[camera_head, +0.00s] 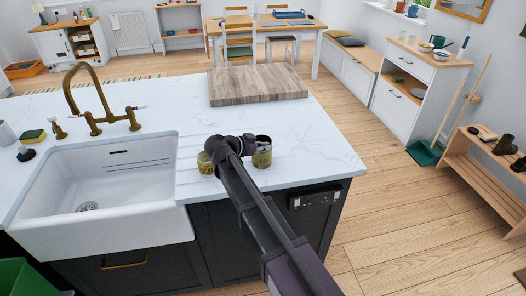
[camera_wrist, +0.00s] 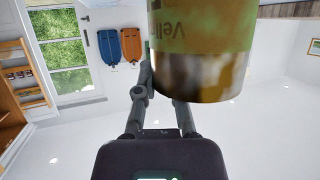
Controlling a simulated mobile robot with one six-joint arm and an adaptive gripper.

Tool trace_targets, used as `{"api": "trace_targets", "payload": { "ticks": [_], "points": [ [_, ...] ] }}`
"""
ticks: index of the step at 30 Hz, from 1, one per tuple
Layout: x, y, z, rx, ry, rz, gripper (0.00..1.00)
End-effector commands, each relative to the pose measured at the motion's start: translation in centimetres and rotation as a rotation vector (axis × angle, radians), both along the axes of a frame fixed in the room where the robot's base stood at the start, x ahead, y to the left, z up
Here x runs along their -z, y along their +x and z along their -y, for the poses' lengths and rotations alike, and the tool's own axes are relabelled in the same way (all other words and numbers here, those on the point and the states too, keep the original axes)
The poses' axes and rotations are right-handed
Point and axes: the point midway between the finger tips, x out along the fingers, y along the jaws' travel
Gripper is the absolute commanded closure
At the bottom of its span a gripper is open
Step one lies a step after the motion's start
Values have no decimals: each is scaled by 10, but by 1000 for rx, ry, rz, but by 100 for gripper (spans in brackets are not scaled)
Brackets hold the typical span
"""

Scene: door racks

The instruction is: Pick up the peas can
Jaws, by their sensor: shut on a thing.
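Two small cans with greenish-yellow labels are on or just above the white counter (camera_head: 330,155), beside the sink. The right can (camera_head: 262,156) is at the end of my gripper (camera_head: 248,146). The left can (camera_head: 205,163) is partly hidden behind my arm. In the wrist view a green-labelled can (camera_wrist: 200,45) with a bare metal end fills the upper middle. It hides part of my gripper (camera_wrist: 165,85), which is shut on it. Its label shows only a few letters, so I cannot read which food it holds. I cannot tell whether it is clear of the counter.
A white sink (camera_head: 105,195) with a brass tap (camera_head: 95,110) is to the left. A wooden board (camera_head: 257,84) lies at the counter's far side. A sponge (camera_head: 32,136) lies left of the sink. The counter's right part is clear.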

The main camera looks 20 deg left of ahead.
Motion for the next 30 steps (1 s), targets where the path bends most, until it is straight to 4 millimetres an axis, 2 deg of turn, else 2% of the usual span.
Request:
{"api": "trace_targets", "payload": {
  "ticks": [11, 21, 23, 30],
  "points": [
    [-12, 0, 0, 0, 0, 0, 100],
    [-43, 0, 0, 0, 0, 0, 100],
    [-38, -20, 3, -2, 0, 0, 100],
    [-43, -76, 8, -3, 0, 0, 100]
  ]
}}
